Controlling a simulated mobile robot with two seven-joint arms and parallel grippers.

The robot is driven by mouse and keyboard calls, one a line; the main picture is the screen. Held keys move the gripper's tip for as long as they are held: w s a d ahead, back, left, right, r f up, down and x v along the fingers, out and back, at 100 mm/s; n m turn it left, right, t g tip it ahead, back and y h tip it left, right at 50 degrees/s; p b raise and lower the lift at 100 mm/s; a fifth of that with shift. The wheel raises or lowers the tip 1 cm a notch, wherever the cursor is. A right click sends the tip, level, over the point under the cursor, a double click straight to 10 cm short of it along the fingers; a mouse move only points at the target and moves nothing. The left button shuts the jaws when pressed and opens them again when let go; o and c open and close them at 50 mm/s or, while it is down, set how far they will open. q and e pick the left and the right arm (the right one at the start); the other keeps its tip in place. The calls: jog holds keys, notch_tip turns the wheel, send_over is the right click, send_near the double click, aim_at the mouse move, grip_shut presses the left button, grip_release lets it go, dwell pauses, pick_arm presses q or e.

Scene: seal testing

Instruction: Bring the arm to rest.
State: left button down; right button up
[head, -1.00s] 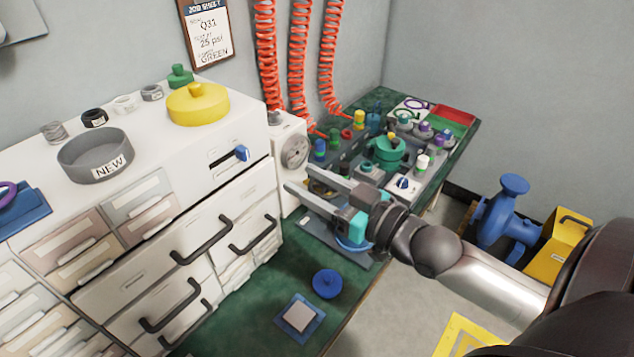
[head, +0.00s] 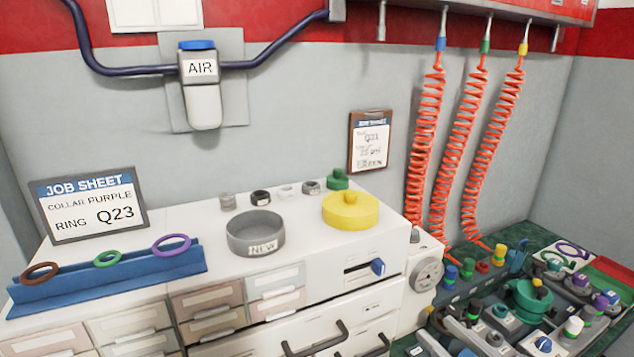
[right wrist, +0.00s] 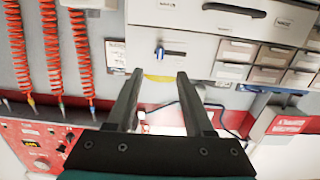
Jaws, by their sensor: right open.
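The rest of the right arm is outside the head view. My left gripper is not in view.
Red coiled hoses (head: 425,150) hang right of the cabinet. A green-topped bench with valves and a green fixture (head: 527,300) lies at lower right. On the cabinet are a grey NEW tray (head: 255,235), a yellow lidded disc (head: 350,212) and a blue ring rack (head: 110,280).

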jog(key=s+a+f+m+g+h, duration=0.1)
jog(key=s+a+f+g+h, duration=0.2)
jog(key=s+f+g, duration=0.45)
jog(key=s+a+f+m+g+h, duration=0.1)
jog(key=s+a+f+g+h, duration=0.15)
jog(key=s+f+g, duration=0.45)
jog(key=s+f, duration=0.2)
jog(key=f, duration=1.1)
jog(key=s+f, duration=0.2)
jog(key=f, duration=1.1)
jog(key=s+d+f, duration=0.2)
jog(key=s+f, duration=1)
jog(key=s, duration=0.2)
jog(key=shift+s+d, duration=0.15)
jog(key=shift+d, duration=0.25)
jog(key=shift+o, duration=0.2)
jog(key=shift+f+g, duration=0.1)
jog(key=shift+g, duration=0.15)
